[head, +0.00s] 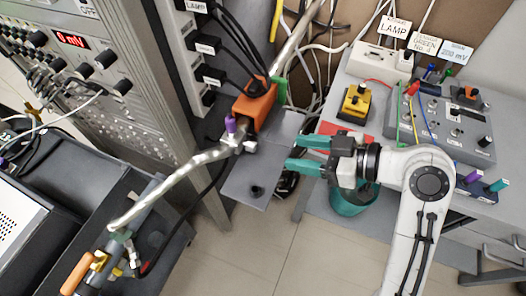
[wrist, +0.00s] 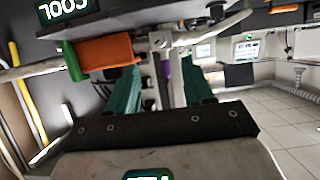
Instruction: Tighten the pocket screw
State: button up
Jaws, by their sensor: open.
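A purple-headed screw (head: 230,125) stands at a metal clamp joint (head: 240,143) on a silvery pipe; I cannot tell for sure that it is the pocket screw. A purple piece (wrist: 167,68) also shows between my fingers in the wrist view, beyond the tips. My gripper (head: 292,153) has two teal fingers spread apart, with nothing seen between them. It points left, to the right of the clamp and apart from it, over the edge of a grey plate (head: 250,183). In the wrist view the fingers are partly hidden by the gripper body.
An orange block (head: 255,105) with a black knob sits just above the clamp; it also shows in the wrist view (wrist: 105,50). The silvery pipe (head: 165,187) runs down left. A grey control box (head: 445,120) and yellow block (head: 355,101) stand right. Cables hang behind. Open floor lies below.

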aim_at(255, 146)
jog(key=shift+t, duration=0.3)
jog(key=p+x, duration=0.1)
jog(key=x, duration=0.9)
jog(key=shift+s+a, duration=0.1)
jog(key=shift+a, duration=0.2)
jog(key=shift+c, duration=0.5)
grip_shut()
